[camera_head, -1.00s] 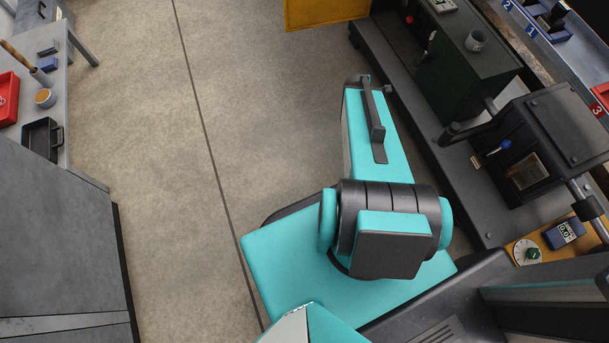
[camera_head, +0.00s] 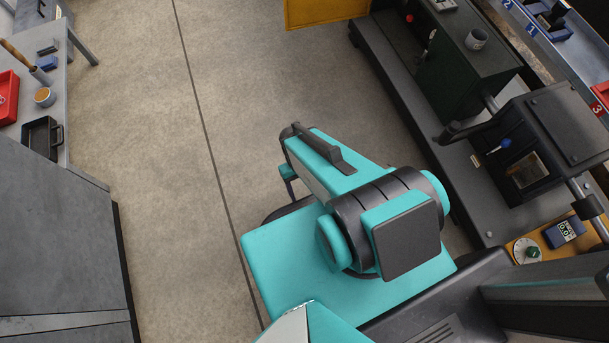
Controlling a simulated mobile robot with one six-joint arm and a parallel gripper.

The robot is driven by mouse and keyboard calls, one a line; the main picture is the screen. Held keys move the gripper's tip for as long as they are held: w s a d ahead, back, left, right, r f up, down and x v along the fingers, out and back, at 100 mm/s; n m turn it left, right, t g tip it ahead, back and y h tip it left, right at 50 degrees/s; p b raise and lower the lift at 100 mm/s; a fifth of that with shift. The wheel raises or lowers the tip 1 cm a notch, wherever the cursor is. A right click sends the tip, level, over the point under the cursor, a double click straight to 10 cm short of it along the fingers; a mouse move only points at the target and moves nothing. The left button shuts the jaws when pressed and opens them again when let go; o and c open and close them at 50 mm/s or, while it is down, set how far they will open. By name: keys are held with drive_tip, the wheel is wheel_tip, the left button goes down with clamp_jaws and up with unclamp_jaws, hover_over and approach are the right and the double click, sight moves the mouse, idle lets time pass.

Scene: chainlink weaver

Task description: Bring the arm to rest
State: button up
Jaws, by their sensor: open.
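My arm (camera_head: 318,165) is folded over my teal base (camera_head: 290,250), its upper link pointing up and to the left from the big dark and teal shoulder joint. A small teal and dark part of my arm (camera_head: 287,175) shows beside and below the link's far end. I cannot make out jaws there; my gripper is hidden under or behind the arm. Nothing is seen held.
A machine bench (camera_head: 392,95) with a dark green cabinet (camera_head: 455,65) and a black machine (camera_head: 560,125) stands at the right. A grey cabinet (camera_head: 60,240) and a workbench (camera_head: 75,100) are at the left. The concrete floor (camera_head: 140,130) between is clear.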

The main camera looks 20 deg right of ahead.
drive_tip(key=shift+s+a, duration=0.25)
drive_tip(key=shift+s, duration=0.05)
wheel_tip(320, 180, up, 18)
drive_tip(key=s+p, duration=0.1)
drive_tip(key=p, duration=1.7)
drive_tip(key=shift+d+r+g, duration=0.15)
drive_tip(key=shift+r+g, duration=0.1)
drive_tip(key=shift+g, duration=0.15)
